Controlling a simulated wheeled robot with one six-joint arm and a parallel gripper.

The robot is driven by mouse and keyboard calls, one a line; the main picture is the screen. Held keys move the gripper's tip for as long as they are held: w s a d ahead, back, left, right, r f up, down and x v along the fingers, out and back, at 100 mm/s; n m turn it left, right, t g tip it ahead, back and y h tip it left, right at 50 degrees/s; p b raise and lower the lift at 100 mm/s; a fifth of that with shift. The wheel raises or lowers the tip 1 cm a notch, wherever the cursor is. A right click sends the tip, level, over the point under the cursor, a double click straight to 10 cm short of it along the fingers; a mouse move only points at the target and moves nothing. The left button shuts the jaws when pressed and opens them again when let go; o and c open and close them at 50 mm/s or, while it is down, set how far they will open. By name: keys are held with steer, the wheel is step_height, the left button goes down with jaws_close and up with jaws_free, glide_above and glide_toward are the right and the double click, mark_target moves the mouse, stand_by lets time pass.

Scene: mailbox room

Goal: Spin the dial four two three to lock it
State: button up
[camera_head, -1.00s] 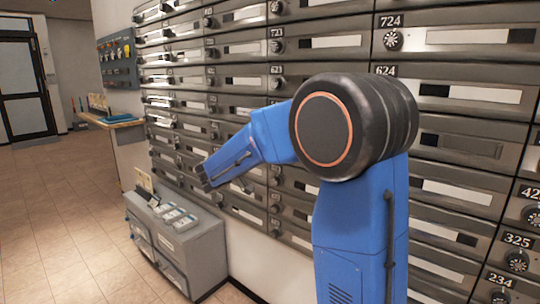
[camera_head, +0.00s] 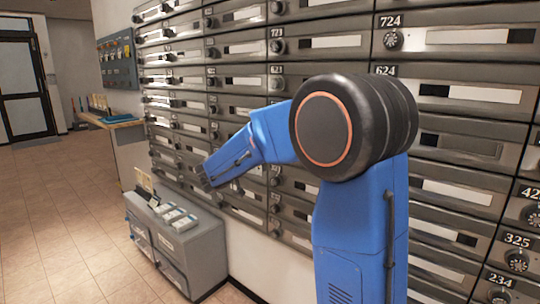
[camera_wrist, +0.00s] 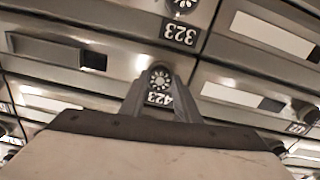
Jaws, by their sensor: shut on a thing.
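In the wrist view, which is upside down, the dial of box 423 (camera_wrist: 160,77) is a small round knob with a light spoked face. Its 423 label shows beside it, partly covered by a finger. My gripper (camera_wrist: 160,88) has its two dark fingers on either side of this dial, shut on it. In the head view my gripper (camera_head: 207,178) is at the mailbox wall, low and left of my blue arm. The dial it holds cannot be made out there.
The mailbox wall (camera_head: 465,95) has many slotted doors with dials. The 323 dial (camera_wrist: 183,5) is close to the held one. A grey cabinet (camera_head: 190,248) with small boxes on top stands below the arm. The tiled floor at left is clear.

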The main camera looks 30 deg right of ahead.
steer(key=shift+f, duration=0.15)
steer(key=o, duration=1)
steer(key=shift+o, duration=0.2)
steer(key=v, duration=1.7)
steer(key=shift+a, duration=0.15)
